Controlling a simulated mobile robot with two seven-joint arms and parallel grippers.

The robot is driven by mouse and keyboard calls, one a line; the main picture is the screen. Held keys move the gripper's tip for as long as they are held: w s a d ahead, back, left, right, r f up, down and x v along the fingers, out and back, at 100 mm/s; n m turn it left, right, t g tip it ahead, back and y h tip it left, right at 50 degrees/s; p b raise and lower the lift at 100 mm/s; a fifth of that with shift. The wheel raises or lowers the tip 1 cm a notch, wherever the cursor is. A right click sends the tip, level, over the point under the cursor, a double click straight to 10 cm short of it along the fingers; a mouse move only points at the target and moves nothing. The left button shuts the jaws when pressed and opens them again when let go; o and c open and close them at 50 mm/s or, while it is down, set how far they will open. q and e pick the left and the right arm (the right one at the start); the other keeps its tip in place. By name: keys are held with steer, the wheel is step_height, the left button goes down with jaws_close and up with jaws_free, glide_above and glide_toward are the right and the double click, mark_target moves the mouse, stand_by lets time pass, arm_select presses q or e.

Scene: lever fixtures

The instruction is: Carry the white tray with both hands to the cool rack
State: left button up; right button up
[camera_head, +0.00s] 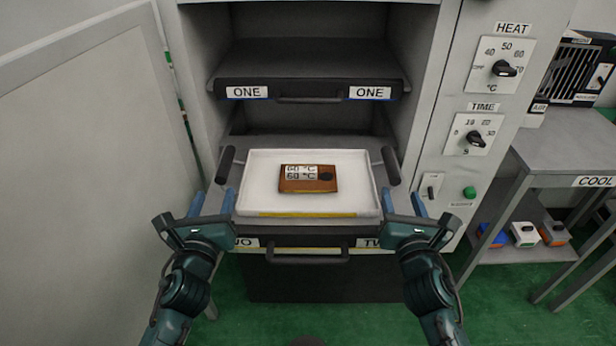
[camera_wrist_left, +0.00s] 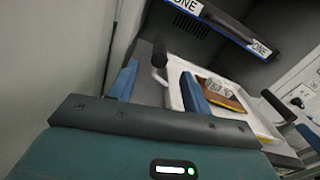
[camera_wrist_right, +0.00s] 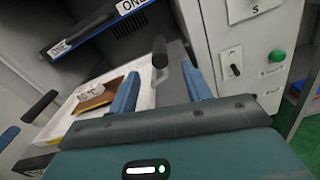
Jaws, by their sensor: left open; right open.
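The white tray (camera_head: 360,190) sits level on the pulled-out lower shelf marked TWO (camera_head: 310,243). The tray also shows in the left wrist view (camera_wrist_left: 262,122) and right wrist view (camera_wrist_right: 66,106). The cool rack (camera_head: 565,155), labelled COOL, is at right.
Upper shelf ONE (camera_head: 310,90) is inside the oven above the tray. The open door (camera_head: 90,150) bounds the left. The control panel (camera_head: 490,95) stands between oven and rack. The rack's visible top is mostly bare; small coloured boxes (camera_head: 524,234) sit below it.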

mark_target(223, 166)
arm_select(q)
steer(key=w, duration=0.9)
steer(key=shift+w, duration=0.3)
arm_select(e)
steer(key=w, duration=0.9)
steer(key=shift+w, duration=0.3)
arm_select(q)
steer(key=shift+c, duration=0.4)
arm_select(e)
steer(key=shift+c, duration=0.4)
arm_select(q)
jaws_close()
arm_select(e)
jaws_close()
